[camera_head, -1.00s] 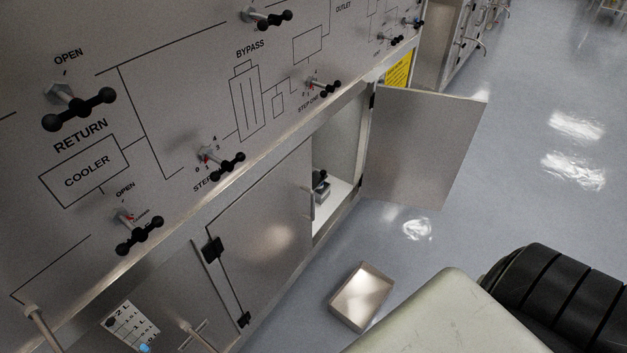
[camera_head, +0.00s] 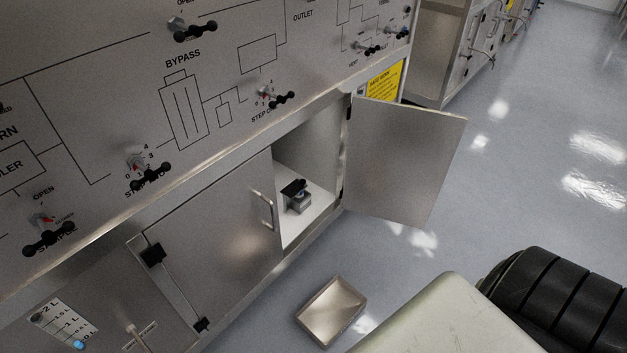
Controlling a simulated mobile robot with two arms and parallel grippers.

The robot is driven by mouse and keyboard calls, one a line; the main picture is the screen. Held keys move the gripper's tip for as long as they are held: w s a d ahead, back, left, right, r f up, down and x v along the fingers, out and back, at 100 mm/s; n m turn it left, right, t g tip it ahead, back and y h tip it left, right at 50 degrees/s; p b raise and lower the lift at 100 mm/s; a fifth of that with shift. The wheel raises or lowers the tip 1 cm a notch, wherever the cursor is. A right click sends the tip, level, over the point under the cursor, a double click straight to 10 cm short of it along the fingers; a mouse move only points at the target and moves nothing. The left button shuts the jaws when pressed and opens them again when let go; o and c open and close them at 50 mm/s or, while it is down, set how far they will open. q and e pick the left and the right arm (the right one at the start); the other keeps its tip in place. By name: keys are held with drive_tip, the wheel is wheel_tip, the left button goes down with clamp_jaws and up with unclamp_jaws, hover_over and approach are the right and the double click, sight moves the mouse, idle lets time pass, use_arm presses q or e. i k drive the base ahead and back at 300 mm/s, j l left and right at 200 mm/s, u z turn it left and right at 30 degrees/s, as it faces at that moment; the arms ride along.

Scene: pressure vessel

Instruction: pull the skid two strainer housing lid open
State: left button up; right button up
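No part is labelled as the skid two strainer housing, and I cannot tell for sure which one it is. Inside the open cabinet (camera_head: 318,188) under the panel sits a small grey block fitting (camera_head: 301,203) with a black top part (camera_head: 293,187). Whether that top is a lid, and whether it is shut, is too small to tell. Neither of my grippers is in view.
The right cabinet door (camera_head: 405,160) stands swung open over the floor. The left door (camera_head: 215,235) with its bar handle (camera_head: 263,209) is closed. A shallow metal tray (camera_head: 331,312) lies on the floor in front.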

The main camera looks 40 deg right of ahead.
sight(295, 187)
drive_tip(key=l+u, duration=0.15)
drive_tip(key=l, duration=0.3)
drive_tip(key=k+l+u, duration=0.2)
drive_tip(key=l, duration=0.25)
drive_tip(key=l+u, duration=0.15)
drive_tip(key=l, duration=0.3)
drive_tip(key=l+u, duration=0.15)
drive_tip(key=l, duration=0.25)
drive_tip(key=k+l+u, duration=0.2)
drive_tip(key=l, duration=0.2)
drive_tip(key=k+l+u, duration=0.15)
drive_tip(key=l, duration=0.25)
drive_tip(key=k+l+u, duration=0.15)
drive_tip(key=l, duration=0.2)
